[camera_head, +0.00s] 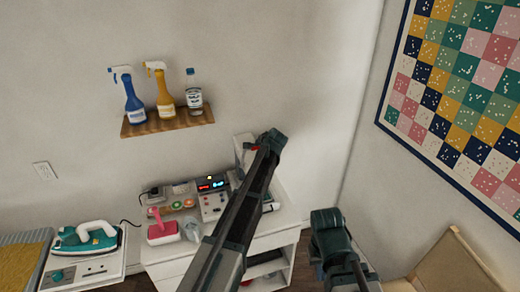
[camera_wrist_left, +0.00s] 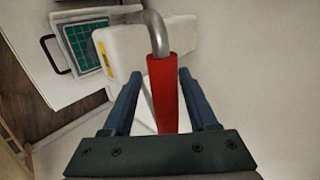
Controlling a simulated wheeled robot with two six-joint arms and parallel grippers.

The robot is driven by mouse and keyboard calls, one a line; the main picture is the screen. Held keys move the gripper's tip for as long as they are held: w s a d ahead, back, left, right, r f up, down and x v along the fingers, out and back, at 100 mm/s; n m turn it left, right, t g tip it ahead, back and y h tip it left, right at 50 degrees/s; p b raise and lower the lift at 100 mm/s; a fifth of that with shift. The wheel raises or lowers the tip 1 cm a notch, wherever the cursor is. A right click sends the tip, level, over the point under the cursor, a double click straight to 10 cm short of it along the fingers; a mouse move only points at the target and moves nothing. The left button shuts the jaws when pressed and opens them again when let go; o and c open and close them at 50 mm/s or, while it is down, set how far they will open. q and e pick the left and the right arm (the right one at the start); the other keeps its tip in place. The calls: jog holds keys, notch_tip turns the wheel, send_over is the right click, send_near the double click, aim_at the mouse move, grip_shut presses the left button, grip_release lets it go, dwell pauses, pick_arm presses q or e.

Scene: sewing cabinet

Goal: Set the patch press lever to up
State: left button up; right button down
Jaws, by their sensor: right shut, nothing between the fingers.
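The patch press is a white machine; its rounded white body (camera_wrist_left: 130,45) shows in the left wrist view and partly beside my arm in the head view (camera_head: 243,152). Its lever is a bent grey metal rod with a red grip (camera_wrist_left: 162,90). My left gripper (camera_wrist_left: 160,105) is open, with one blue finger on each side of the red grip and gaps visible beside it. In the head view my left gripper (camera_head: 270,142) is at the press, and its arm hides much of the lever. My right gripper (camera_head: 328,222) is shut and empty, right of the cabinet.
The white cabinet (camera_head: 272,232) carries a device with lit displays (camera_head: 213,184) and a pink-handled item (camera_head: 160,228). A teal iron (camera_head: 88,238) stands left. A wooden shelf (camera_head: 168,124) with bottles is above.

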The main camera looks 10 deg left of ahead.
pick_arm(q)
jog(key=p+v, duration=0.9)
jog(key=v, duration=0.4)
jog(key=shift+s+d+r, duration=0.2)
jog(key=shift+d, duration=0.1)
jog(key=s+d+f+n+g+h+b, duration=0.1)
jog(key=s+d+f+n+g+b, duration=0.1)
jog(key=s+f+b, duration=0.5)
jog(key=s+d+f+n+g+h+b, duration=0.1)
jog(key=s+d+f+n+g+b, duration=0.2)
jog(key=s+f, duration=1)
jog(key=s+d+f+n+g+h+b, duration=0.1)
jog(key=s+d+f+n+g+b, duration=0.1)
jog(key=s+d+f+b, duration=0.4)
jog(key=s+f+g+b, duration=0.1)
jog(key=s+f+b, duration=0.3)
jog(key=s, duration=0.5)
jog(key=shift+s+d+n+h+b, duration=0.3)
jog(key=shift+n+h+b, duration=0.1)
jog(key=shift+b, duration=1)
